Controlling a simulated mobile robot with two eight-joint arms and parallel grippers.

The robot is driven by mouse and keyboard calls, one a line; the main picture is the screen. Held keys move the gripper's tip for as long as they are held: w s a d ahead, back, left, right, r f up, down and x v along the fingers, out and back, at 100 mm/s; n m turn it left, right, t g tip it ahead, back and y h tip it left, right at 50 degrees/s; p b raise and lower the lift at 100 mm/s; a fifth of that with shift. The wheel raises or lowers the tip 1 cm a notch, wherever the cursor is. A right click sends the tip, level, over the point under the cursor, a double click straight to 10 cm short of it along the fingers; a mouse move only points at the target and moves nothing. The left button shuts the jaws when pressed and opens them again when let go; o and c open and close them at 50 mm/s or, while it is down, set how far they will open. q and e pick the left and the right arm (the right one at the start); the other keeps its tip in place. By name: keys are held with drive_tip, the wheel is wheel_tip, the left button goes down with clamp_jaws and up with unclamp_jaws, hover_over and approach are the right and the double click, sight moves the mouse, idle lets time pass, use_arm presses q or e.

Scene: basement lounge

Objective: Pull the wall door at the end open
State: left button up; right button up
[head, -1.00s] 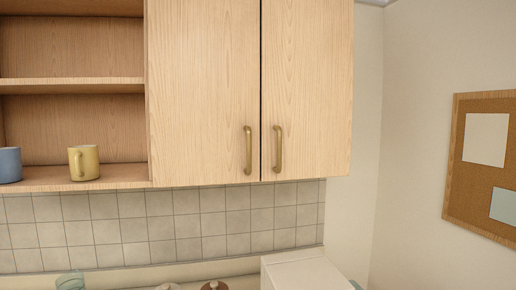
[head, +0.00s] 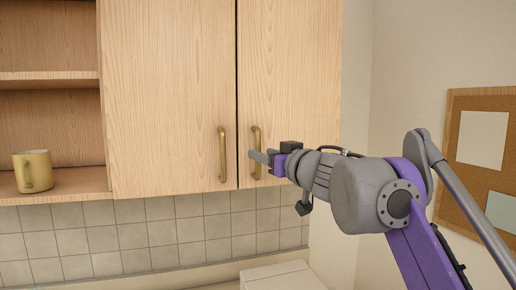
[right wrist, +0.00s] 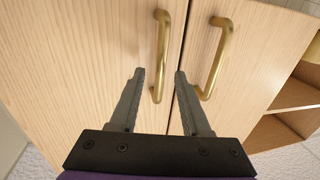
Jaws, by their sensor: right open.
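The wall cupboard's end door (head: 292,75) is the right-hand light wood door in the head view, and it is shut. Its upright brass handle (head: 256,170) is near its left edge. My right gripper (head: 253,155) is open at this handle and covers its middle in the head view. In the right wrist view, the scene is turned round; the end door's handle (right wrist: 162,45) shows between the two open fingers (right wrist: 160,72). I cannot tell whether they touch it. My left gripper is not in view.
The neighbouring door (head: 165,95) is shut, with its own brass handle (head: 222,155) close to the right gripper. A yellow mug (head: 33,172) stands on the open shelf at left. A cork board (head: 460,195) hangs on the right wall.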

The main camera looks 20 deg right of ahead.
sight(258, 173)
drive_tip(key=shift+p+x, duration=0.3)
drive_tip(key=shift+x, duration=1.45)
clamp_jaws()
